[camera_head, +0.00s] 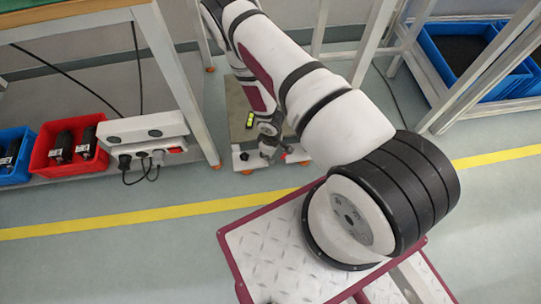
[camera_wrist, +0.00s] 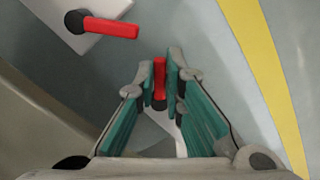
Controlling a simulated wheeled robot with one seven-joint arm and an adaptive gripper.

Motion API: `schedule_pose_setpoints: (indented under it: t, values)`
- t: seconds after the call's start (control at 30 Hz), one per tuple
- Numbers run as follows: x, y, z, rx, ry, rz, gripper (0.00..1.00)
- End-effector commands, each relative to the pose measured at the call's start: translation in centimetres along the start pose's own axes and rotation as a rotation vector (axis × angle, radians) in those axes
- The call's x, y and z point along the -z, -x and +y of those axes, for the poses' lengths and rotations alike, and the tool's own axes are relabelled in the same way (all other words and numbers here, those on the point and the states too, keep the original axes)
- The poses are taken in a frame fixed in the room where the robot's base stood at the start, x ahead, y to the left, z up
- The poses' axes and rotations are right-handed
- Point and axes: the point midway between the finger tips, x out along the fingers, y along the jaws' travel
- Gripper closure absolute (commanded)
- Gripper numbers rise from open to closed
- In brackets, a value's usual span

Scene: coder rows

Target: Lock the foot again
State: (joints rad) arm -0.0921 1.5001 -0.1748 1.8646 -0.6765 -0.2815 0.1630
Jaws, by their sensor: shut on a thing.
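In the wrist view my gripper (camera_wrist: 160,82) has its two teal-lined fingers closed on a red lever (camera_wrist: 159,68). The lever stands upright in the picture between the fingertips, and a dark round end shows below it. The white piece under it is mostly hidden by the fingers. A second red lever (camera_wrist: 112,28) points right from a dark pivot on a white foot plate (camera_wrist: 88,12), apart from my gripper. In the head view my gripper (camera_head: 268,146) is low by the white feet of a beige stand (camera_head: 239,108); its fingertips are too small to read there.
A workbench (camera_head: 180,85) with a white socket box (camera_head: 142,130) and red bin (camera_head: 68,146) stands left. A white rack with blue bins (camera_head: 470,88) stands right. A yellow floor line (camera_head: 130,220) crosses open grey floor.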

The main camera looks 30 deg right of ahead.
Motion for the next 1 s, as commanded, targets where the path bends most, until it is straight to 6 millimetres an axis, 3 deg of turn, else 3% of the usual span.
schedule_pose_setpoints:
  t: [0.3,0.33,0.4,0.77,1.0]
  values:
    - [0.0,0.0,0.1,-0.001,0.003,0.0,1.0]
    - [0.0,0.0,0.1,-0.001,0.003,0.0,0.83]
    - [0.0,0.0,0.1,-0.001,0.002,0.0,0.7]
    - [0.1,0.3,0.1,-0.001,0.001,0.001,0.7]
    - [0.1,3.5,0.1,-0.001,0.0,0.002,0.7]
